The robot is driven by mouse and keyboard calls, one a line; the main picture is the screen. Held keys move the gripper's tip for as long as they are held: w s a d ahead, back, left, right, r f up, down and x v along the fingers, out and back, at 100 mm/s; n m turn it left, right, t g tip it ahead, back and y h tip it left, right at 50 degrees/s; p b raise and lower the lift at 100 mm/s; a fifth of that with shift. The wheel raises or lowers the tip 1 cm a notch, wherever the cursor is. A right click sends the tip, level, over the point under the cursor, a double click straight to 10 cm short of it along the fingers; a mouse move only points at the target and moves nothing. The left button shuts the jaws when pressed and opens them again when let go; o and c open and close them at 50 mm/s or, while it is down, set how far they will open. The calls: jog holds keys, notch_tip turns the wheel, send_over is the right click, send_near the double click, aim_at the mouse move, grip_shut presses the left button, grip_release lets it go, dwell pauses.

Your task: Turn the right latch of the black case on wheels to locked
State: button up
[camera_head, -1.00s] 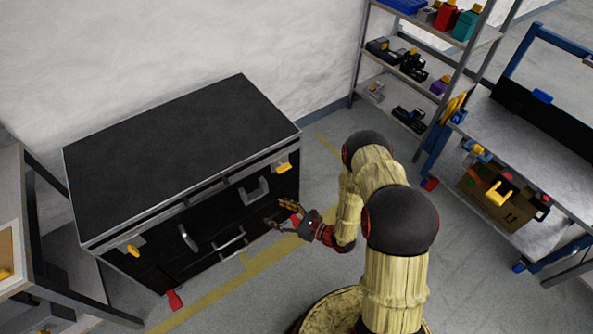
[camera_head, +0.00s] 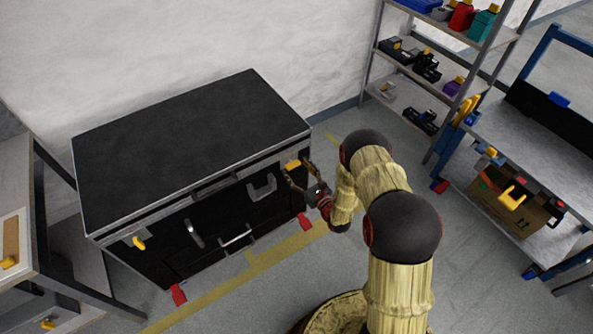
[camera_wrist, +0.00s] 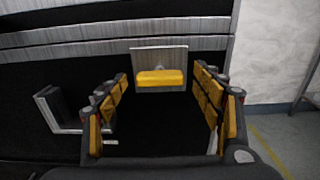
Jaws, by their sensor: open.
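The black case (camera_head: 190,140) stands on the floor against the wall, its lid down. Its right latch (camera_head: 293,165) is a yellow handle near the top right of the front face. In the wrist view the right latch (camera_wrist: 161,78) lies level on a silver plate, ahead of and between the fingers. My gripper (camera_head: 298,178) is open in front of it; in the wrist view my gripper (camera_wrist: 160,110) shows both yellow-padded fingers apart, with nothing between their pads. I cannot tell whether a finger touches the latch. The left latch (camera_head: 138,243) is also yellow.
Silver handles (camera_head: 236,236) are on the case front, and one handle (camera_wrist: 62,110) is left of my gripper. Red wheel pedals (camera_head: 179,294) stick out below. A shelf (camera_head: 398,95) and a workbench (camera_head: 565,135) stand right. Floor in front is clear.

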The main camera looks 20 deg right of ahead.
jog(key=shift+w+a, duration=0.1)
jog(key=shift+w, duration=0.1)
jog(key=shift+c, duration=0.7)
jog(key=c, duration=1)
